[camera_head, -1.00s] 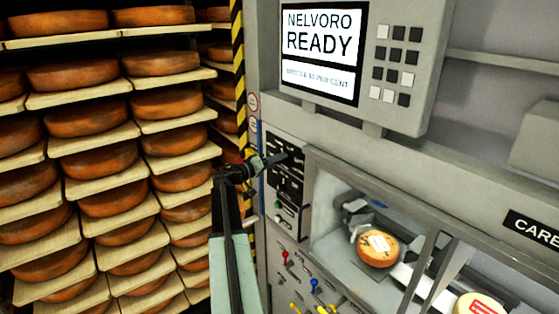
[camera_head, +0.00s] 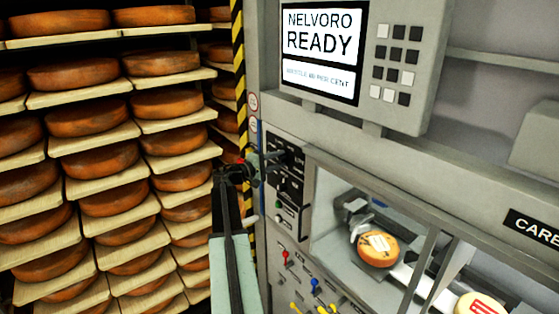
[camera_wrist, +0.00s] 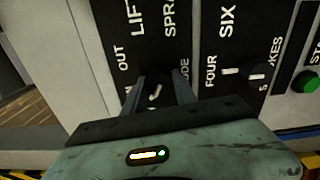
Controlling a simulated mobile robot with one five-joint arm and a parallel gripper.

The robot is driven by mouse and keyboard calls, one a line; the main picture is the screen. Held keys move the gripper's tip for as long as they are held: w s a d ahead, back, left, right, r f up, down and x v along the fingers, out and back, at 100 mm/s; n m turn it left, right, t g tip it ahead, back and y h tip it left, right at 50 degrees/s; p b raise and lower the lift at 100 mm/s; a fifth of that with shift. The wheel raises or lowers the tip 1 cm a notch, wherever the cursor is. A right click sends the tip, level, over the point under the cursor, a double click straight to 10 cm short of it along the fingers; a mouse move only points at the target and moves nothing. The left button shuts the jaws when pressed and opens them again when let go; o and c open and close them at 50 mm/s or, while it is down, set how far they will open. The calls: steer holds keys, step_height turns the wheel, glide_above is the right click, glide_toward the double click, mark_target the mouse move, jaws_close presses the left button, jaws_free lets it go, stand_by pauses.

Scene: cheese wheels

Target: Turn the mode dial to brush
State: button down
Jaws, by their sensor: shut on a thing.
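The mode dial (camera_wrist: 157,91) is a dark knob with a white mark on the black panel, seen between my fingers in the wrist view. My gripper (camera_wrist: 160,88) is shut on it, one finger on each side; it also shows in the head view (camera_head: 272,161) against the panel's upper part. The mark on the dial is slanted; I cannot tell which label it points to. Labels LIFT, OUT and part of SPRAY show beyond the dial. Part of the word MODE shows beside my right finger. No brush label is readable.
A strokes dial (camera_wrist: 257,74) and a green button (camera_wrist: 306,82) sit right of the mode dial in the wrist view. The screen (camera_head: 321,42) reads NELVORO READY. A cheese wheel (camera_head: 378,248) lies in the glazed bay. Cheese shelves (camera_head: 90,188) stand left.

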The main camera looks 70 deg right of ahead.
steer(key=shift+a+f+n, duration=0.1)
steer(key=shift+f+n, duration=0.05)
steer(key=shift+n, duration=0.25)
steer(key=c, duration=1)
jaws_free()
steer(key=v, duration=0.7)
steer(key=shift+w+a, duration=0.2)
steer(key=shift+a, duration=0.1)
